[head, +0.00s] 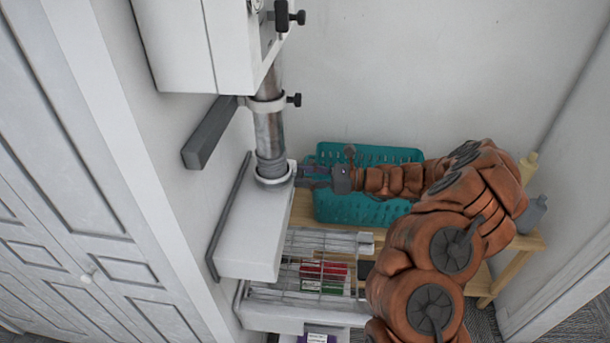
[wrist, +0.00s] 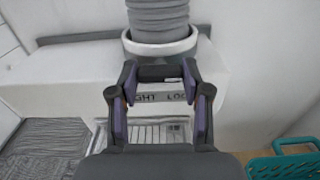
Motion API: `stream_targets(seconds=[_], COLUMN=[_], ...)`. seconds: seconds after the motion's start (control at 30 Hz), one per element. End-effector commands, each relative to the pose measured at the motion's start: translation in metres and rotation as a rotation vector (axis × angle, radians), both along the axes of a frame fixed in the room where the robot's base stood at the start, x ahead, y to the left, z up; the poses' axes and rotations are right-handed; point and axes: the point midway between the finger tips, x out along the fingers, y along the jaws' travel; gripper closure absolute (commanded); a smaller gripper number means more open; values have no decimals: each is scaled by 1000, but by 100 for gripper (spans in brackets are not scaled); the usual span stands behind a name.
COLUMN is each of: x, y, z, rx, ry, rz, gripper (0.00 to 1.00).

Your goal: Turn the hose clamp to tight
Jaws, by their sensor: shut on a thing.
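A grey ribbed hose (wrist: 158,14) runs down into a white collar on top of a white box, in the head view just below the metal pipe (head: 268,135). The hose clamp's dark tab (wrist: 160,77) sticks out at the collar's front. My gripper (head: 304,174) reaches in from the right, level with the collar. In the wrist view my gripper (wrist: 161,80) is shut on the tab, one finger at each side. Printed letters reading "GHT LOO" show between the fingers; the rest is hidden. I cannot tell the clamp's exact setting.
A teal basket (head: 345,208) on a wooden bench stands behind my arm. A wire rack (head: 300,285) with small boxes lies below. A grey bar (head: 210,132) and black knob (head: 294,99) jut out above. Bottles (head: 532,212) stand at right.

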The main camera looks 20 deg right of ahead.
Motion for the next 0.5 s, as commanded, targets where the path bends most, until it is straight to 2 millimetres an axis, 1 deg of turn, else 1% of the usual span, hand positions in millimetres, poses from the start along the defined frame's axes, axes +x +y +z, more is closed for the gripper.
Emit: stream_targets(seconds=[0.07, 0.1, 0.33, 0.5], x=[-1, -1, 0, 0], y=[0, 0, 0, 0], z=[-1, -1, -1, 0], rx=[-1, -1, -1, 0], ry=[3, 3, 1, 0], rz=[2, 2, 1, 1], gripper=[87, 50, 27, 27])
